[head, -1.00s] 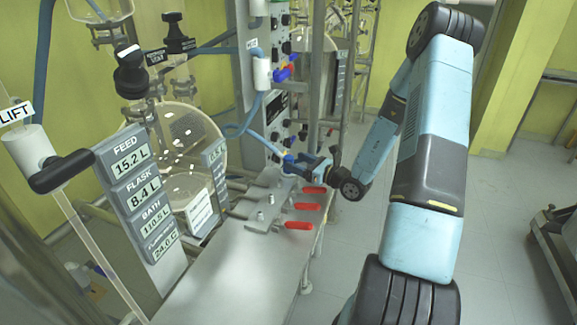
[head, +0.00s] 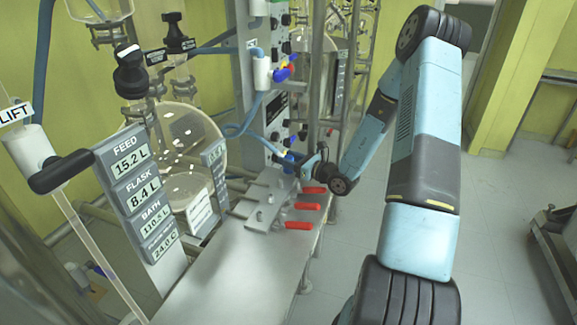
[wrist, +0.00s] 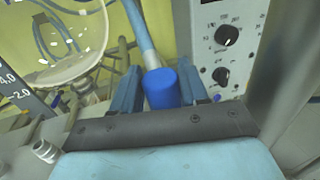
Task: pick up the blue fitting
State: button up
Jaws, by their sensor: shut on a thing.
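The blue fitting (wrist: 161,88) is a short blue cylinder on the end of a pale blue hose (wrist: 140,32), seen in the wrist view. It sits between the two blue fingers of my gripper (wrist: 160,92), which is shut on it. In the head view my gripper (head: 298,167) is above the far end of the steel bench, beside the control column. There the blue fitting (head: 289,163) is small and partly hidden by the fingers.
The grey control panel (wrist: 228,45) with black knobs stands close on the right in the wrist view. A glass flask (head: 190,150) stands to the left. Open floor lies right.

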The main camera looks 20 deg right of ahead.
jog(key=c, duration=0.4)
jog(key=shift+c, duration=0.2)
